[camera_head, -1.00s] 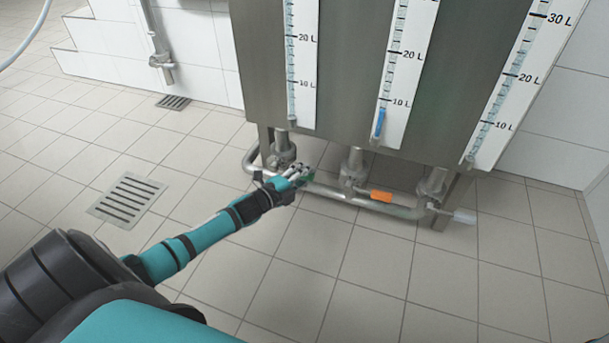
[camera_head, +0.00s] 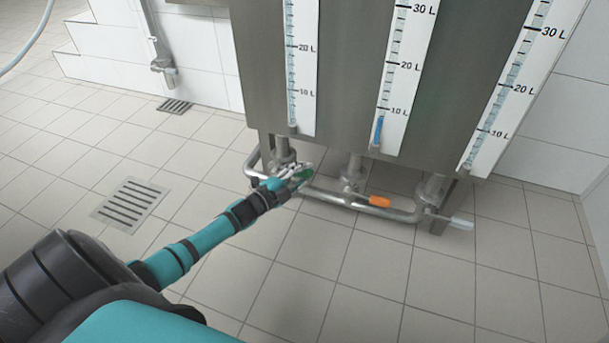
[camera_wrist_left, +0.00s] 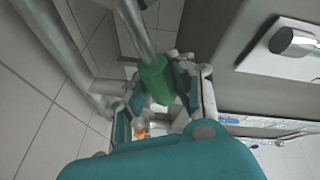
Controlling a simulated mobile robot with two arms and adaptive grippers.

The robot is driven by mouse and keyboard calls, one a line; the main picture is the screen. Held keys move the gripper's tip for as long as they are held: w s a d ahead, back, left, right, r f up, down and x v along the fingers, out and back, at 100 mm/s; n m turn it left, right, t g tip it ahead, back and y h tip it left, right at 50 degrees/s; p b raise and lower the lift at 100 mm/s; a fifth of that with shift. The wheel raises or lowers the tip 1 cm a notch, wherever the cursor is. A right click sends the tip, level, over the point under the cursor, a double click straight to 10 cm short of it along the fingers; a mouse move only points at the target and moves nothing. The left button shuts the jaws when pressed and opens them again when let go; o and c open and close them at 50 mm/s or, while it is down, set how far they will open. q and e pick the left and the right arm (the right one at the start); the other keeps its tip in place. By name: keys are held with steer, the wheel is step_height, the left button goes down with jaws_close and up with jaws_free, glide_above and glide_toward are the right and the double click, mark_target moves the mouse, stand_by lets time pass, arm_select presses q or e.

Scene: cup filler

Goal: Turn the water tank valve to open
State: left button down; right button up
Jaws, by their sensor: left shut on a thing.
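A steel water tank (camera_head: 345,105) with several valves on pipes below it stands ahead. The left valve has a green handle (camera_wrist_left: 154,84) on a metal lever, seen in the left wrist view between my fingers. My left gripper (camera_head: 298,176) is at this handle in the head view and is shut on it, hiding part of it. The middle valve has an orange handle (camera_head: 380,201). The right valve has a pale whitish handle (camera_head: 462,223). My right gripper is not in view.
A horizontal pipe (camera_head: 340,199) runs below the valves, close to my left gripper. Level gauges marked in litres (camera_head: 408,75) are on the tank front. A floor drain (camera_head: 130,204) lies at left. The tiled floor in front is clear.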

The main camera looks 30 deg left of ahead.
arm_select(q)
steer(key=r+n, duration=0.1)
steer(key=a+r+n+t, duration=0.1)
steer(key=shift+s+a+r+n+p, duration=0.1)
steer(key=shift+s+r+n+p, duration=0.1)
steer(key=shift+n+p, duration=0.15)
steer(key=a+r+n+t, duration=0.1)
steer(key=n, duration=0.1)
steer(key=a+r+n+t, duration=0.1)
steer(key=shift+s+n, duration=0.15)
steer(key=shift+n, duration=0.2)
steer(key=a+n, duration=0.1)
steer(key=a+r+n+t+y, duration=0.1)
steer(key=n, duration=0.1)
steer(key=a+n+y, duration=0.1)
steer(key=n, duration=0.1)
steer(key=shift+s+a+r+t, duration=0.15)
steer(key=shift+s+r+t, duration=0.15)
steer(key=shift+s, duration=0.1)
steer(key=shift+s+a+n+t+y, duration=0.2)
steer(key=shift+a+n+y, duration=0.45)
steer(key=shift+n, duration=0.55)
steer(key=shift+s+a+n+t+y, duration=0.15)
steer(key=shift+a+n+y, duration=0.5)
steer(key=shift+n, duration=0.55)
steer(key=c, duration=1.1)
jaws_free()
steer(key=shift+c, duration=0.2)
steer(key=shift+o, duration=0.4)
steer(key=shift+r, duration=0.1)
